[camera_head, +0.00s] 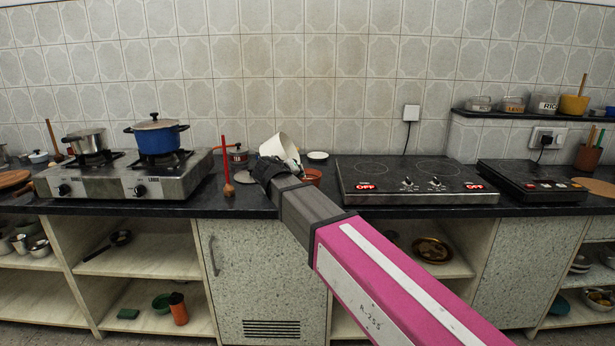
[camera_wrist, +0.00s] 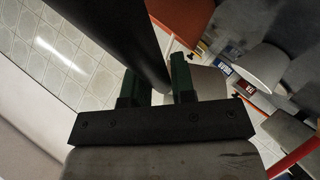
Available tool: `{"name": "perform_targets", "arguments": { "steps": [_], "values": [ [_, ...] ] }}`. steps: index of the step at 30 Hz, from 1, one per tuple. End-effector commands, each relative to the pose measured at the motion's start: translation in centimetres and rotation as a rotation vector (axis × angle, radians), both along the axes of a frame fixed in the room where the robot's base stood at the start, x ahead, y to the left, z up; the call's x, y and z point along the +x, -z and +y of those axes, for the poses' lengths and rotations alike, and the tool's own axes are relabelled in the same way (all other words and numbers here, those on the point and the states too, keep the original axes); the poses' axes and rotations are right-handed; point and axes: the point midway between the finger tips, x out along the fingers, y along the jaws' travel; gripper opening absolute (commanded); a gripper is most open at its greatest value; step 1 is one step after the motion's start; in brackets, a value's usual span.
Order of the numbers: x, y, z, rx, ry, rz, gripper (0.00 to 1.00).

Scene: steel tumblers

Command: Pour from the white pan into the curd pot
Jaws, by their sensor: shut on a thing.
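The white pan (camera_head: 276,147) shows in the head view, raised just above the counter and strongly tilted, its open side toward the right. My gripper (camera_head: 268,170) is beside its lower left and partly hides it. In the wrist view my gripper (camera_wrist: 157,82) is shut on a thick dark handle (camera_wrist: 112,35), which I take for the pan's. The curd pot, a small reddish-brown pot (camera_head: 313,177), stands on the counter just right of and below the pan, partly behind my arm. I cannot tell whether anything flows from the pan.
Left are a red upright stick (camera_head: 226,160), a lidded reddish pot (camera_head: 238,154) and a gas stove (camera_head: 125,178) with a blue pot (camera_head: 158,139). A small white dish (camera_head: 318,156) stands behind the curd pot. A black cooktop (camera_head: 410,180) is close on the right.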

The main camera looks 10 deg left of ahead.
Motion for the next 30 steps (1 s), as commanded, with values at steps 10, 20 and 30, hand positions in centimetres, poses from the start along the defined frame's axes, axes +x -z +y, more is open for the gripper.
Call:
{"name": "perform_targets", "arguments": {
  "steps": [10, 20, 30],
  "values": [
    [0.02, 0.18, -0.02, 0.027, -0.001, 0.0, 0.0],
    [0.02, 0.5, -0.01, 0.058, -0.001, 0.005, 0.0],
    [0.03, 0.68, -0.03, 0.076, -0.002, 0.008, 0.0]
  ]
}}
